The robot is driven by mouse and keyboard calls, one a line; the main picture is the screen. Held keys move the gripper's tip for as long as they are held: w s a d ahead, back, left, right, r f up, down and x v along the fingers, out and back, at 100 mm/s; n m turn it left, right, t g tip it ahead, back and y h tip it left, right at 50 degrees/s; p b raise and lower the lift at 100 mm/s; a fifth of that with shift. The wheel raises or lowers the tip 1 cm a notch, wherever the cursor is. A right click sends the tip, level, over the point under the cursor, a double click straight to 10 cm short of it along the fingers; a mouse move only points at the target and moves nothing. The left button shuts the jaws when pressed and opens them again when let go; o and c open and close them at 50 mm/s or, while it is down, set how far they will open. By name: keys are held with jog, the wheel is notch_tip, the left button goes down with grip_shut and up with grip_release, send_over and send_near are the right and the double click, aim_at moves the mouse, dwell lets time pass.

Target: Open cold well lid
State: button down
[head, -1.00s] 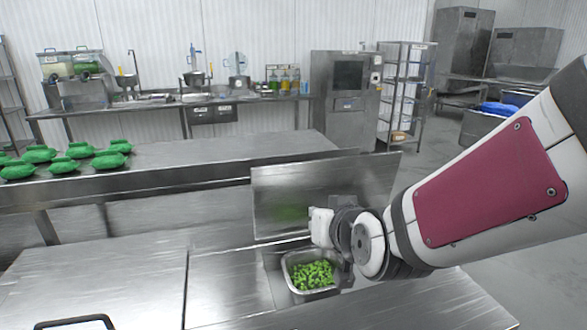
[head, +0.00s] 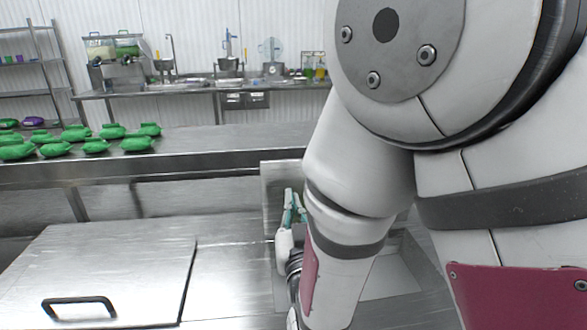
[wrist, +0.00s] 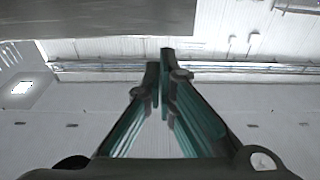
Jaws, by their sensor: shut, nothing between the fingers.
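A raised steel lid (head: 272,180) stands upright at the back of the cold well opening (head: 385,295). Most of the lid and well is hidden behind my arm in the head view. Another steel lid (head: 120,260) with a black bar handle (head: 80,303) lies flat and closed at the left. My gripper (head: 289,194) is in front of the raised lid, with its fingers pointing up. I cannot tell whether it touches the lid. In the wrist view, my gripper (wrist: 159,62) shows its teal fingers with tips together and nothing between them.
Several green bags (head: 96,146) lie on a long steel table (head: 215,140) behind the counter. A sink bench (head: 205,88) stands along the back wall. A shelf rack (head: 45,75) is at the far left.

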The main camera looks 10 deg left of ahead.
aim_at(285, 161)
jog(key=p+x, duration=0.1)
jog(key=x, duration=1.1)
jog(key=shift+w+r, duration=0.1)
jog(key=shift+w, duration=0.05)
jog(key=b+x, duration=0.2)
jog(key=x, duration=0.3)
jog(key=shift+r, duration=0.15)
